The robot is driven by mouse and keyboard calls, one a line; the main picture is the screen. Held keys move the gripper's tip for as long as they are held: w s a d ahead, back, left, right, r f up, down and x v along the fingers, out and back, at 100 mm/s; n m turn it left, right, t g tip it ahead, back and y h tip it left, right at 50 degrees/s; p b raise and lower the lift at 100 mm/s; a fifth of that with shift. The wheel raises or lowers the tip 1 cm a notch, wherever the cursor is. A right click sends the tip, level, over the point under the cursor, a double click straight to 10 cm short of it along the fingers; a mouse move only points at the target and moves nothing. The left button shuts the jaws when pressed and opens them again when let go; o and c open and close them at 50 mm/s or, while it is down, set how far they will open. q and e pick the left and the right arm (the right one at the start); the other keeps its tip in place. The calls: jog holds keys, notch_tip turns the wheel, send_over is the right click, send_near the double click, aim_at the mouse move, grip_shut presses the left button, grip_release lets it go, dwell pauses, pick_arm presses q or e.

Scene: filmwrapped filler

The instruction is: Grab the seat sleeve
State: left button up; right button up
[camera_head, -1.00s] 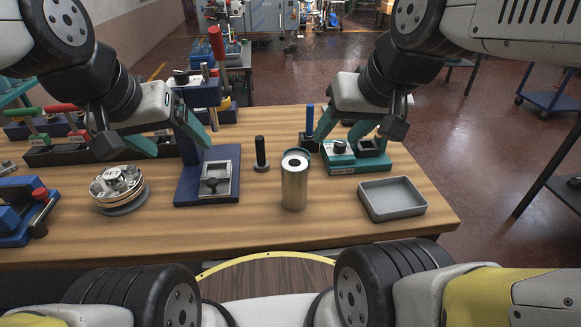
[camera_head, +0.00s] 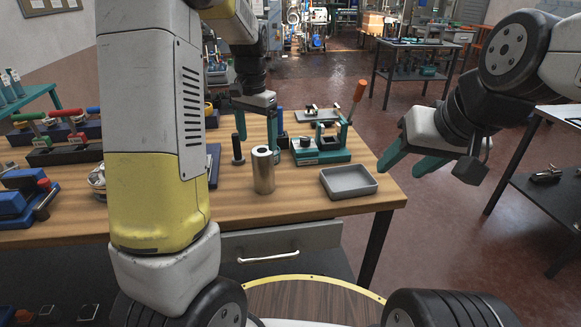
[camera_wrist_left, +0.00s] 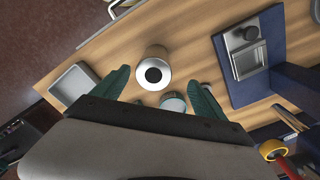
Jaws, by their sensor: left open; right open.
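A tan metal cylinder (camera_head: 263,172) with a pale top and a dark hole stands upright on the wooden table. It also shows in the left wrist view (camera_wrist_left: 156,55). A round grey-teal piece (camera_wrist_left: 173,101) is beside it in that view. I cannot tell which of these is the seat sleeve. My left gripper (camera_head: 257,138) is open above the table near the cylinder, its fingers pointing down. In the left wrist view its fingers (camera_wrist_left: 162,80) lie either side of the cylinder's top, with nothing gripped. My right gripper (camera_head: 403,168) is open and empty, right of the table.
A grey tray (camera_head: 348,193) lies right of the cylinder. A teal fixture with an orange-handled lever (camera_head: 320,156) stands behind it. A black post (camera_head: 238,150) stands left of the cylinder. A blue fixture (camera_wrist_left: 286,80) shows in the left wrist view.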

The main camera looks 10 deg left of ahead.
aim_at(263, 161)
pick_arm(q)
jog(key=shift+w+d+f, duration=0.15)
jog(key=shift+d+f, duration=0.1)
jog(key=shift+f, duration=0.15)
jog(key=shift+d+f, duration=0.1)
jog(key=shift+f, duration=0.25)
jog(key=f, duration=0.6)
jog(key=shift+d+f, duration=0.25)
jog(key=shift+f, duration=0.15)
grip_shut()
